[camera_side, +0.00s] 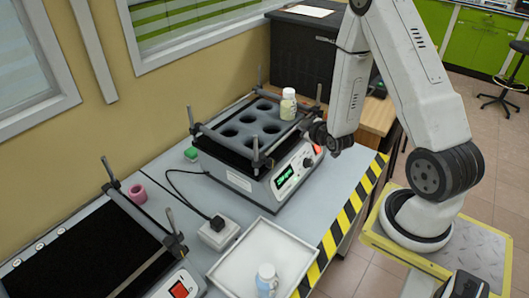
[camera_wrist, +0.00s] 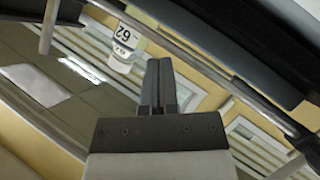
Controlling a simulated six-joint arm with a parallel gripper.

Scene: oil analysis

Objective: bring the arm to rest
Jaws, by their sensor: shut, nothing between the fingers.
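My gripper (camera_wrist: 159,66) shows in the wrist view with its two grey fingers together and nothing between them. In the side view the end of my arm is low beside the front right corner of the shaker (camera_side: 240,178), and its fingers are hard to make out there. A small bottle (camera_side: 288,104) with a pale cap stands at the back right of the shaker's black rack. In the wrist view a bottle with a number label (camera_wrist: 122,45) appears upside down, to the left of the fingertips and apart from them.
A white tray (camera_side: 240,262) on the bench holds another white-capped bottle (camera_side: 267,280). A second device with a black top (camera_side: 85,255) stands at the left. The shaker's frame bars rise close to my gripper.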

